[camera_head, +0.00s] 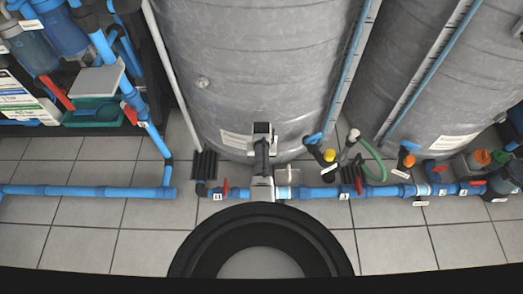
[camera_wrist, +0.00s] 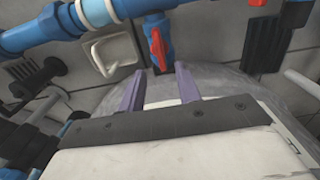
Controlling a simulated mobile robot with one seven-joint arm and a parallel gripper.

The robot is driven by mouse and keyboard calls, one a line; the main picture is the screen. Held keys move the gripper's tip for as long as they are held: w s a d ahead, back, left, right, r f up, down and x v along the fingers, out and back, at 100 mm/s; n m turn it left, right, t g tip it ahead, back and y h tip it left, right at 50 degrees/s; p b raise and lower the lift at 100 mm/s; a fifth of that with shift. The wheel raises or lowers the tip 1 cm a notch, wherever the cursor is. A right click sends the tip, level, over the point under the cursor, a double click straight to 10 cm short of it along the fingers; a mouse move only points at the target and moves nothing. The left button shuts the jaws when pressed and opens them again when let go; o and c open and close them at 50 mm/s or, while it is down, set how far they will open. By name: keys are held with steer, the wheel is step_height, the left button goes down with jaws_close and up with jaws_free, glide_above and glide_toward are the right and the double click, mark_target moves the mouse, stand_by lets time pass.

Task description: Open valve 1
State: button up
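A valve with a red handle (camera_wrist: 157,48) sits on a short blue stub below a blue pipe, in the upper middle of the wrist view. No number can be read on it there. My gripper (camera_wrist: 160,86) is open, its two purple fingers apart on either side of the line to the red handle, with nothing held. The handle appears just beyond the fingertips, and no contact shows.
Red-handled valves stand left (camera_head: 225,187) and right (camera_head: 358,185) of my gripper. A pale square loop (camera_wrist: 115,50) is left of the handle in the wrist view. Large grey tanks (camera_head: 255,60) close off the back. Tiled floor (camera_head: 110,245) is clear at front left.

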step_height(320, 180, up, 6)
steer(key=p, duration=0.1)
steer(key=shift+r, duration=0.15)
stand_by(0.5)
